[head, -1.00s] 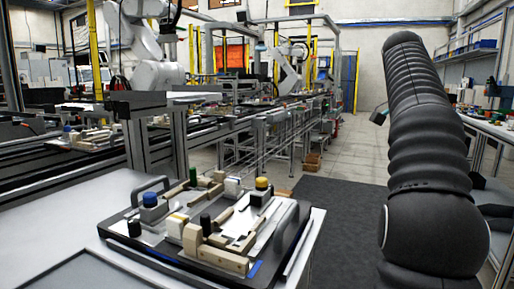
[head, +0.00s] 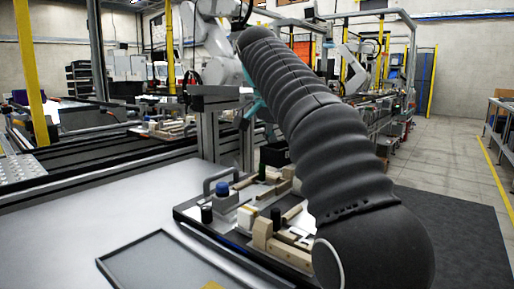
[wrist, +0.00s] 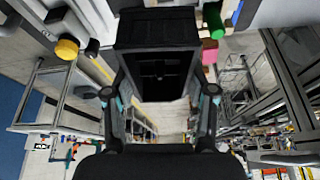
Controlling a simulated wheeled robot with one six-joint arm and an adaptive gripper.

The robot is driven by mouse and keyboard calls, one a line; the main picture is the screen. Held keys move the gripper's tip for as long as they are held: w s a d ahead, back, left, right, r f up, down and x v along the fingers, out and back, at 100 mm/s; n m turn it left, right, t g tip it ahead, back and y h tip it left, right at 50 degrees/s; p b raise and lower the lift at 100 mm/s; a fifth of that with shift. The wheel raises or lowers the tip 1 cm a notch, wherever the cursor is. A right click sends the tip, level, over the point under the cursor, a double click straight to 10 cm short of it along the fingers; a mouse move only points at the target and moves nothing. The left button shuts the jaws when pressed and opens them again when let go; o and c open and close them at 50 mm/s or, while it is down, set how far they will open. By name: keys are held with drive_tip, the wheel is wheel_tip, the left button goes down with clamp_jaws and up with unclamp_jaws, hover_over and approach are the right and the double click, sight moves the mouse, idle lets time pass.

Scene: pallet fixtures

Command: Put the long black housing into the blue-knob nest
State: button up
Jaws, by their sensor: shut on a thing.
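The long black housing (wrist: 157,50) is held between the two fingers of my gripper (wrist: 158,82) in the wrist view, its ribbed, open side facing the camera. In the head view a dark part of the housing (head: 274,153) shows just left of my arm, above the far side of the pallet. The gripper itself is mostly hidden behind my arm there. The yellow knob (wrist: 67,48) shows at left in the wrist view.
A green post (wrist: 213,18) and a reddish block (wrist: 209,50) stand close right of the housing in the wrist view. A metal handle (head: 221,178) rises at the pallet's back left. A shallow grey tray (head: 165,272) lies in front; the white table left is clear.

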drive_tip(key=shift+n, duration=0.6)
drive_tip(key=a, duration=0.2)
drive_tip(key=s+a, duration=0.1)
drive_tip(key=a, duration=0.3)
drive_tip(key=shift+s+f, duration=0.25)
drive_tip(key=shift+f+b, duration=0.75)
drive_tip(key=shift+f, duration=1.2)
drive_tip(key=shift+f+b, duration=0.55)
drive_tip(key=shift+f, duration=0.5)
drive_tip(key=o, duration=1.3)
drive_tip(key=shift+r, duration=0.1)
